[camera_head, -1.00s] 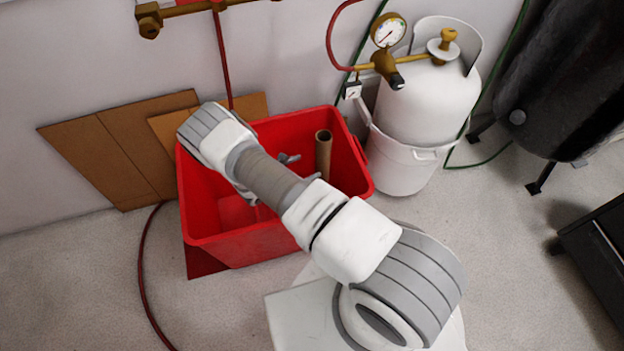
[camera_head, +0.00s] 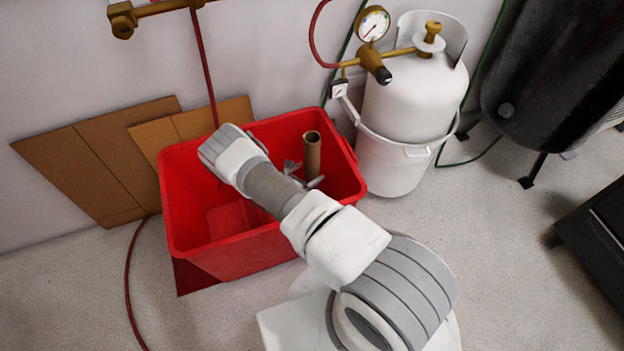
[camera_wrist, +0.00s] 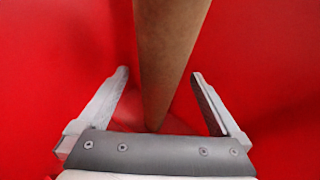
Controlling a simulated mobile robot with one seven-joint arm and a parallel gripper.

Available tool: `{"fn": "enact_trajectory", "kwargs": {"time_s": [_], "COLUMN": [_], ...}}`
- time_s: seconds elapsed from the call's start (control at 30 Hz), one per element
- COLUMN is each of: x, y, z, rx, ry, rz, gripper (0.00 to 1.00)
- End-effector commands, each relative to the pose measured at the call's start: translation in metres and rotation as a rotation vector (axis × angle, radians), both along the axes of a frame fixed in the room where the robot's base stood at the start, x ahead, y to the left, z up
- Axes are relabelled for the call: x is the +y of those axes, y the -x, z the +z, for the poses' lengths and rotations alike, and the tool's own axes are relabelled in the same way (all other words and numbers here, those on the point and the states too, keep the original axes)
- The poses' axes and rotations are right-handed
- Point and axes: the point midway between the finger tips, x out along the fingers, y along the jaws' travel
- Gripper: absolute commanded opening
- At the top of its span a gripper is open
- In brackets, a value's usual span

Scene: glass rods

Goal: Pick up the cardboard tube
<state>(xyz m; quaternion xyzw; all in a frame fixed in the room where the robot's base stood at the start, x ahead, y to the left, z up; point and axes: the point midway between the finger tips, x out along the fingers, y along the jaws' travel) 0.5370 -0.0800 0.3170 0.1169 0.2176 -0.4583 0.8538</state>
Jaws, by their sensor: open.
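The cardboard tube (camera_head: 312,155) is brown and hollow. It stands upright, leaning a little, in the back right part of the red bin (camera_head: 240,256), its open top near the rim. In the wrist view the tube (camera_wrist: 168,55) runs down the middle, and its lower end passes between the finger tips. My gripper (camera_wrist: 160,78) is open, one finger on each side of the tube, with a gap on both sides. In the head view my gripper (camera_head: 303,175) reaches into the bin beside the tube, partly hidden by my arm.
Red bin walls surround my gripper closely. Flat cardboard sheets (camera_head: 95,165) lean on the wall at the left. A white gas cylinder (camera_head: 410,100) stands in a white bucket (camera_head: 392,165) just right of the bin. A dark red hose (camera_head: 128,290) lies on the floor at the left.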

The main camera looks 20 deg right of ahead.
Motion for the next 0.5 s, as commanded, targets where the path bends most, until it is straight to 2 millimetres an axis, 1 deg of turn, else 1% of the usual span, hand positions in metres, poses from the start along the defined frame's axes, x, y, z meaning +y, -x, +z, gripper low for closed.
{"fn": "enact_trajectory", "kwargs": {"time_s": [0.03,0.13,0.23,0.4,0.47,0.5], "x": [-0.008,-0.018,-0.021,-0.021,-0.021,-0.021], "y": [-0.003,-0.011,-0.014,-0.014,-0.014,-0.014], "z": [-0.009,-0.015,-0.016,-0.014,-0.014,-0.014], "rx": [0.000,-0.001,0.001,0.001,0.001,0.001], "ry": [0.000,0.000,-0.001,-0.001,0.000,0.000], "rz": [-0.003,-0.003,0.000,0.001,0.000,0.000], "gripper": [1.00,1.00,1.00,1.00,0.89,0.82]}}
